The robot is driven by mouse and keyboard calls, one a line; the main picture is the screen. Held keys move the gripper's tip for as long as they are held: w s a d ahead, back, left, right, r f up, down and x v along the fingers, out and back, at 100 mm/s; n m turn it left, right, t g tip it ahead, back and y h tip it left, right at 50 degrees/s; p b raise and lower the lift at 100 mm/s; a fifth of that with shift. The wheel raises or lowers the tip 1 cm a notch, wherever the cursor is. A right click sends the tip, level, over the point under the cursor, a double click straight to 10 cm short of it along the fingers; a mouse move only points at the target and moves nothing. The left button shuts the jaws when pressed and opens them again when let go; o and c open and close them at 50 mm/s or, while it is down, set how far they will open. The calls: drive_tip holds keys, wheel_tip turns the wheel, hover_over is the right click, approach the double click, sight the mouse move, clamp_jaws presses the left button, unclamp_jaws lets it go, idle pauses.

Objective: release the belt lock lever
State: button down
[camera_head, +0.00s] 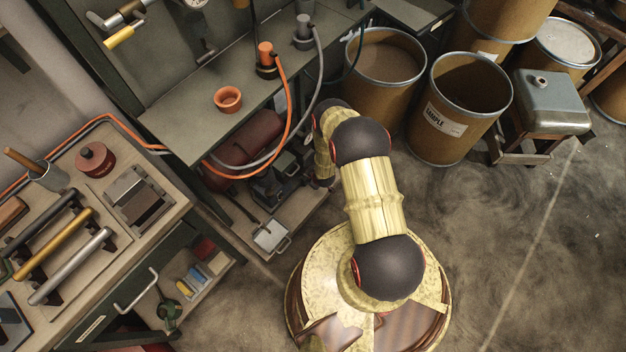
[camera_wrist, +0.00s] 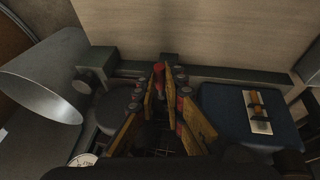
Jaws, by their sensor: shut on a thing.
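My gripper (camera_wrist: 161,82) shows in the wrist view with its brass-coloured fingers closed together near the middle. A small red part (camera_wrist: 158,74), which looks like the handle of the belt lock lever, sits between the fingertips. Its lower end and the lock are hidden by the fingers. A broad beige surface (camera_wrist: 190,35), perhaps the belt, fills the top of the view behind a dark rail (camera_wrist: 222,73). In the head view my arm reaches toward the lower shelf, and the gripper is hidden behind it there.
In the head view, a grey bench (camera_head: 190,125) with an orange pot (camera_head: 228,99) and brown drums (camera_head: 460,105) stand near my arm. The right floor is open.

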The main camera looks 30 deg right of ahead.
drive_tip(key=c, duration=1.9)
unclamp_jaws()
drive_tip(key=shift+r, duration=0.1)
drive_tip(key=v, duration=1.1)
drive_tip(key=shift+s+r, duration=0.2)
drive_tip(key=shift+r, duration=0.15)
